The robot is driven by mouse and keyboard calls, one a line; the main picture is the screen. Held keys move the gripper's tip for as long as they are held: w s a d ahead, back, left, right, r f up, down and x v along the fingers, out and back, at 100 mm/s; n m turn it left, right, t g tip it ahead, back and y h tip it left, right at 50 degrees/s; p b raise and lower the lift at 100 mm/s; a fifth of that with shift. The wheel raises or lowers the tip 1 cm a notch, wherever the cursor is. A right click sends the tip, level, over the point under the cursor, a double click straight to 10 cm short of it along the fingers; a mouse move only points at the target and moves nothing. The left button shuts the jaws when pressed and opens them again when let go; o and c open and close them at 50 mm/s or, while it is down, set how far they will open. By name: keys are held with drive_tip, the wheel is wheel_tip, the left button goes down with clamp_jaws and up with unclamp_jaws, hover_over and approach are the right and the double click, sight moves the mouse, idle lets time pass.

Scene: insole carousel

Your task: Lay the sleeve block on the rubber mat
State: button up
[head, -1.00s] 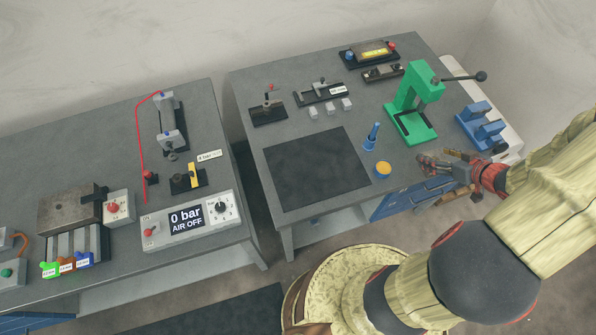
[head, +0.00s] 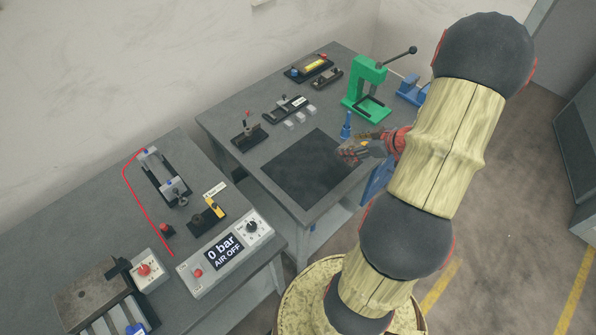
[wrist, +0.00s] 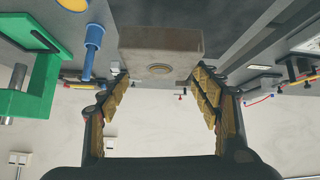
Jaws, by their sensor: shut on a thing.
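The sleeve block (wrist: 160,50) is a grey-brown block with a round bore in its face. In the wrist view it sits between the yellow-padded fingers of my gripper (wrist: 160,78), which is shut on it. In the head view my gripper (head: 356,151) is near the right side of the dark rubber mat (head: 305,170). The block is hard to make out there, and its height over the mat is unclear. The mat is flat and its visible part is bare.
A blue post tool (head: 346,126) stands just behind my gripper, near the mat's right corner. The green press (head: 366,90) stands farther back. Several small grey blocks (head: 300,118) and a clamp fixture (head: 287,108) lie beyond the mat.

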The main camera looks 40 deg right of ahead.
drive_tip(key=w+a+f+b, duration=0.1)
drive_tip(key=w+a+f, duration=0.1)
drive_tip(key=w, duration=0.1)
drive_tip(key=w+a+f+b, duration=0.2)
drive_tip(key=w+f, duration=0.1)
drive_tip(key=w, duration=0.1)
drive_tip(key=w+a+f+b, duration=0.1)
drive_tip(key=w+f, duration=0.2)
drive_tip(key=w, duration=0.1)
drive_tip(key=shift+a+f, duration=0.2)
drive_tip(key=shift+a, duration=0.2)
drive_tip(key=shift+w+a+f+b, duration=0.3)
drive_tip(key=shift+w+f+b, duration=0.25)
drive_tip(key=shift+w+f, duration=0.1)
wheel_tip(320, 180, down, 3)
drive_tip(key=shift+f+b, duration=0.15)
drive_tip(key=shift+b, duration=0.55)
drive_tip(key=o, duration=2.1)
drive_tip(key=shift+f, duration=0.1)
